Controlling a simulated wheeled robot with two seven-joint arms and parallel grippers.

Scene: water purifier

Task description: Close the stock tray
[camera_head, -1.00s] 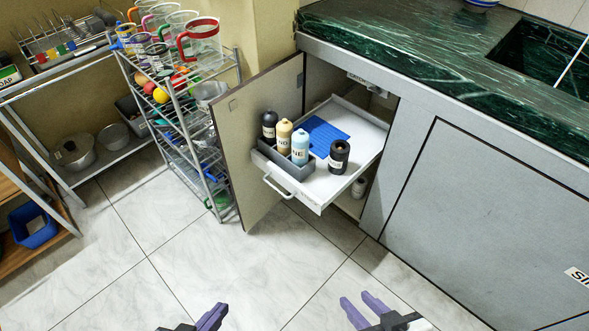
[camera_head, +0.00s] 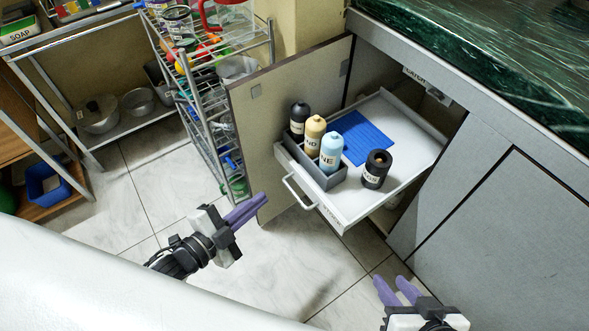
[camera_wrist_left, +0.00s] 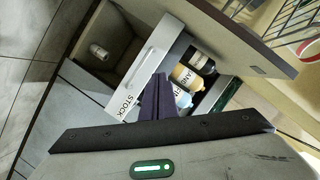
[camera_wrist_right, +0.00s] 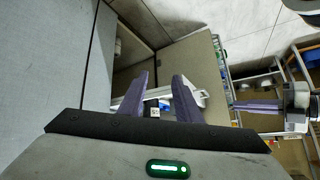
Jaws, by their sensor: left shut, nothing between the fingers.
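The white stock tray (camera_head: 408,150) is pulled out of the open cabinet. Its bar handle (camera_head: 299,192) is at the front left. A grey caddy (camera_head: 322,178) holds several bottles on it, beside a blue mat (camera_head: 360,138) and a black bottle (camera_head: 376,169). My left gripper (camera_head: 263,198) is shut and empty, left of the handle and apart from it in the head view. In the left wrist view, its fingers (camera_wrist_left: 158,80) overlap the tray front with the STOCK label (camera_wrist_left: 125,104). My right gripper (camera_head: 393,281) is open and empty, in front of the cabinet.
The open cabinet door (camera_head: 285,105) stands left of the tray. A wire rack (camera_head: 212,110) with cups and bowls is beyond it. A closed cabinet panel (camera_head: 510,240) is at the right under the green counter (camera_head: 480,50). Tiled floor (camera_head: 305,255) in front is clear.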

